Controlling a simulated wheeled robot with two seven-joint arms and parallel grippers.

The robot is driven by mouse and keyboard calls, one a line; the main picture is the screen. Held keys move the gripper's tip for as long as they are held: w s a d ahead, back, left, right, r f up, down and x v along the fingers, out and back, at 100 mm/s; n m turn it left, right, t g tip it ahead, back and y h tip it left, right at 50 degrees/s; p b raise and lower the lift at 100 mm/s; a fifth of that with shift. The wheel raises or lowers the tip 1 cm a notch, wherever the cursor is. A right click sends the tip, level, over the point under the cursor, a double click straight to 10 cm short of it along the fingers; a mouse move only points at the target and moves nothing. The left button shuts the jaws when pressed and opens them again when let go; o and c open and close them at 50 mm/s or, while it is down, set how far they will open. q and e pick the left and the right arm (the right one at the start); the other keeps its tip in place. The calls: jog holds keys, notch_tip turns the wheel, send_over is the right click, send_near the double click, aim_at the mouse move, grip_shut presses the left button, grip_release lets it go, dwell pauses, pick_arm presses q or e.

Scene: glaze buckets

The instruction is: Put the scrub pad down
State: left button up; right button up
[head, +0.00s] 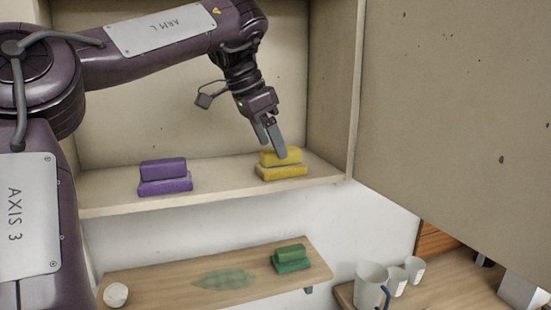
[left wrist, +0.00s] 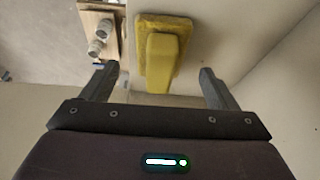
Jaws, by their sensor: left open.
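A yellow scrub pad (head: 283,171) with a raised grip block rests on the cabinet shelf (head: 222,186), toward its right end. It also shows in the left wrist view (left wrist: 160,50), its grip block pointing in between the fingers. A purple scrub pad (head: 165,178) sits on the same shelf further left. A green scrub pad (head: 291,259) sits on the lower wooden shelf (head: 150,285). My left gripper (head: 274,138) is at the yellow pad, fingers apart on either side of its grip block, with visible gaps in the left wrist view. My right gripper is not in view.
A large beige panel (head: 460,110) stands to the right of the cabinet opening. White mugs (head: 371,283) stand on a wooden surface at the lower right. A pale round object (head: 115,295) and a green leaf-like patch (head: 223,280) are on the lower shelf. The shelf between the purple and yellow pads is clear.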

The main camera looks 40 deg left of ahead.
pick_arm(q)
jog(key=v, duration=0.1)
jog(key=p+v, duration=0.1)
jog(key=shift+s+d+r, duration=0.1)
jog(key=shift+d+r, duration=0.05)
jog(key=shift+r, duration=0.2)
jog(key=shift+s+r, duration=0.1)
jog(key=shift+r, duration=0.05)
